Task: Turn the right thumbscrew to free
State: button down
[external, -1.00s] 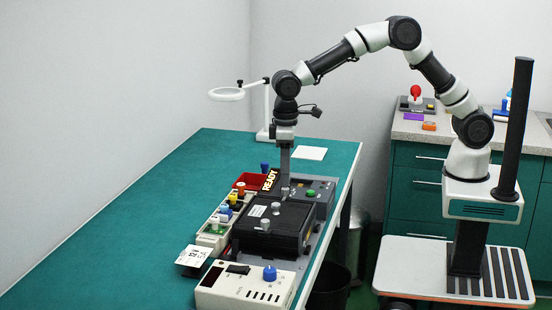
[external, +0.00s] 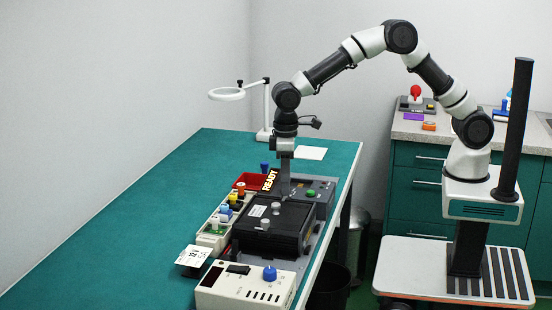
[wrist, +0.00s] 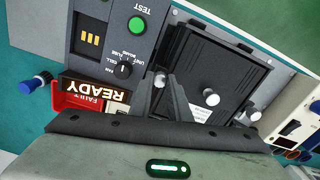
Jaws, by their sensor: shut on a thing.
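My gripper (external: 283,194) is at the far end of the black module (external: 288,218), pointing down. In the wrist view my gripper (wrist: 167,88) has its two fingers close together around the right thumbscrew (wrist: 160,79), of which only a small light part shows. The black module (wrist: 200,62) lies beside the fingers. A silver knob (wrist: 210,97) stands on the module. A second silver thumbscrew (wrist: 252,112) is at its other end. The marking of the screw's turned position cannot be read.
A lit READY sign (external: 270,180) stands just left of my gripper, with a red bin (external: 248,181) behind it. A panel with a green TEST button (wrist: 136,25) adjoins the module. A cream instrument box (external: 245,287) is nearest the camera. The green bench (external: 110,215) is clear at left.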

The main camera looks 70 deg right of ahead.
jog(key=n+p, duration=0.1)
jog(key=n, duration=0.3)
jog(key=shift+r, duration=0.1)
jog(key=n+p, duration=0.1)
jog(key=n, duration=0.3)
jog(key=shift+n, duration=0.3)
jog(key=n+p, duration=0.1)
jog(key=n, duration=0.2)
jog(key=shift+n, duration=0.3)
jog(key=shift+n+p, duration=0.6)
jog(key=shift+n, duration=1.4)
jog(key=c, duration=1.7)
grip_release()
jog(key=shift+o, duration=0.2)
